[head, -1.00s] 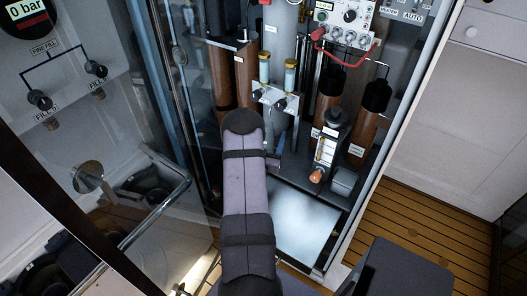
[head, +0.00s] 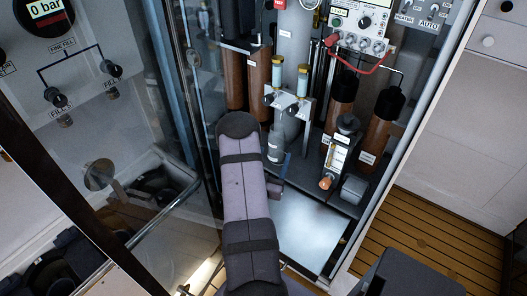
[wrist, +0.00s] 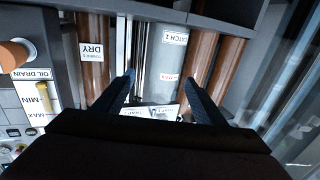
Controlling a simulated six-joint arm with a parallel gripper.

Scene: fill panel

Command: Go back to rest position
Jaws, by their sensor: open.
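My gripper (wrist: 160,88) shows in the wrist view as two dark blue textured fingers, spread apart with nothing between them. Beyond the fingers are a metal cylinder and brown columns of the fill panel. In the head view my purple-grey arm link, with black bands, reaches up from the bottom centre into the open cabinet and hides part of its lower left. The gripper itself is mostly hidden behind the arm in the head view.
The cabinet holds brown cylinders (head: 375,140), two yellow-capped tubes (head: 302,80), an oil drain unit with an orange knob (head: 326,183) and a control box with a red hose (head: 358,66). A glass door (head: 165,215) stands open at left.

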